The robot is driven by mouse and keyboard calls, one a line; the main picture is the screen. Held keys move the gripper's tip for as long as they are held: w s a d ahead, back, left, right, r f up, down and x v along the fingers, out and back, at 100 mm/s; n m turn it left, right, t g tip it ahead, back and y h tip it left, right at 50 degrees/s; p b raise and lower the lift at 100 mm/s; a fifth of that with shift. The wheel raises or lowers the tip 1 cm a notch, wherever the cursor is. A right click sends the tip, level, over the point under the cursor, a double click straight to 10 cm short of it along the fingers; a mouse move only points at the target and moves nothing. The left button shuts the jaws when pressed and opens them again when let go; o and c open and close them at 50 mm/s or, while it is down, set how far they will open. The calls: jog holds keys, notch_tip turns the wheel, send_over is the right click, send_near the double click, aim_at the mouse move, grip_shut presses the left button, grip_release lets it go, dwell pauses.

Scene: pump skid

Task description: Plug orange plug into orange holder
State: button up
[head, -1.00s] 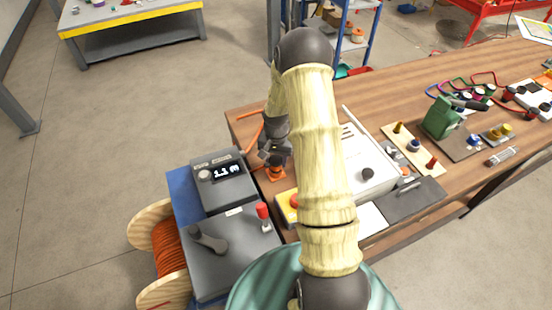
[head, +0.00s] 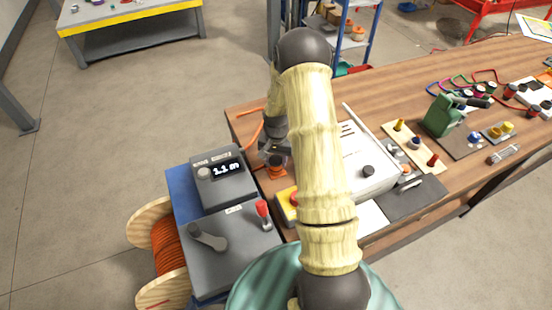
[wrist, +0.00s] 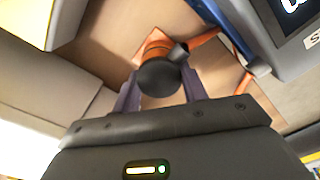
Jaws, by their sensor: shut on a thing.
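My gripper (head: 274,156) is at the near left part of the wooden table, beside the grey control box. In the wrist view its two dark fingers are shut on the orange plug (wrist: 158,76), whose dark round end faces the camera. Orange shows just beyond that dark end, and an orange cable (wrist: 204,39) runs off to the right. The orange holder (head: 277,173) shows low on the table directly under the gripper. The plug hides most of the holder in the wrist view, so I cannot tell how deep the plug sits.
A grey control box (head: 222,180) with a lit display stands close left, with a red-tipped lever (head: 262,211). A yellow box with a red button (head: 288,205) is close in front. A white case (head: 367,160) stands right. A cable reel (head: 160,235) is on the floor.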

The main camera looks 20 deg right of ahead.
jog(key=o, duration=1.2)
jog(key=shift+r, duration=0.1)
notch_tip(320, 180, up, 17)
jog(key=shift+r+b, duration=0.15)
jog(key=shift+b, duration=0.85)
jog(key=s+a+n+t, duration=0.1)
jog(key=s+a+n, duration=0.1)
jog(key=s, duration=0.4)
jog(key=s+a+r+n, duration=0.1)
jog(key=s+a+n, duration=0.2)
jog(key=s+a, duration=0.2)
jog(key=s+a+r+n+t, duration=0.1)
jog(key=s+a+n, duration=0.1)
jog(key=s+a, duration=0.2)
jog(key=shift+s+r+n+t, duration=0.1)
jog(key=shift+s+n+t, duration=0.2)
jog(key=shift+s, duration=1.45)
